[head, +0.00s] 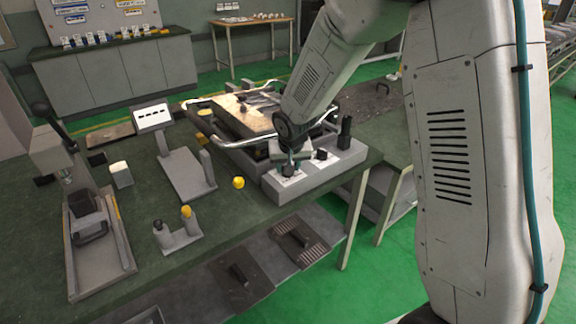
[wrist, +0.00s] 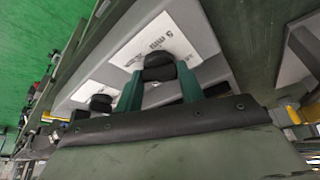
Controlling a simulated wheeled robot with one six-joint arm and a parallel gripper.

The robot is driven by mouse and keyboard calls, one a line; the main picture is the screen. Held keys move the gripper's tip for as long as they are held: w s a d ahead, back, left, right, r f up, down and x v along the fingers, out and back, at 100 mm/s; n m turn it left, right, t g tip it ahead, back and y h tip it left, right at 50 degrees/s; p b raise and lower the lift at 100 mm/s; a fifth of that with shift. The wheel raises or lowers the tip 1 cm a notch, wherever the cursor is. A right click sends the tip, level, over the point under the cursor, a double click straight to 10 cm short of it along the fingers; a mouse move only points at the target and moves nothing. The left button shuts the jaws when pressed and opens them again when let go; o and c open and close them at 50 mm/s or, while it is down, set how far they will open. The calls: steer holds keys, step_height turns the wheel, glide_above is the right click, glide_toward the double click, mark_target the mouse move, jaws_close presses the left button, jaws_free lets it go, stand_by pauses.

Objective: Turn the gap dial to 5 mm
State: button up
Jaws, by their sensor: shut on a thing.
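A grey control box (head: 318,172) stands at the right front of the green bench and carries dials on white labels. My gripper (head: 289,169) reaches down onto the box at its left dial. In the wrist view, the two green fingers of my gripper (wrist: 161,83) are shut on a black round dial (wrist: 158,66), one on each side. A white printed label (wrist: 158,40) lies under it; its text is too small to read. A second black dial (wrist: 101,103) sits beside it and also shows in the head view (head: 321,155). The held dial's pointer and setting cannot be made out.
A black upright post (head: 346,132) stands at the box's right end. A chrome-railed machine (head: 246,117) is behind the box. A yellow knob (head: 238,182), a stand with a white sign (head: 152,118) and a lever press (head: 88,210) are to the left.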

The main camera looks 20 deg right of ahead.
steer(key=n+y, duration=0.1)
steer(key=n, duration=0.3)
steer(key=shift+d+n+y, duration=0.2)
steer(key=shift+n+y, duration=0.1)
steer(key=shift+y, duration=0.1)
steer(key=n, duration=0.2)
steer(key=n+g+y, duration=0.1)
steer(key=n, duration=0.1)
steer(key=shift+d+y, duration=0.1)
steer(key=shift+y, duration=0.2)
steer(key=n+g+y, duration=0.1)
steer(key=n, duration=0.3)
steer(key=shift+w+n, duration=0.15)
steer(key=shift+n, duration=0.15)
steer(key=shift+d+f+n+g+y, duration=0.15)
steer(key=shift+n+g, duration=0.25)
steer(key=shift+n, duration=0.5)
steer(key=shift+a+r+n+g+y, duration=0.15)
steer(key=shift+n+g, duration=0.25)
steer(key=shift+n, duration=0.5)
steer(key=shift+d+f, duration=0.1)
steer(key=o, duration=1)
steer(key=v, duration=0.7)
steer(key=shift+d+r, duration=0.2)
steer(key=shift+r, duration=0.2)
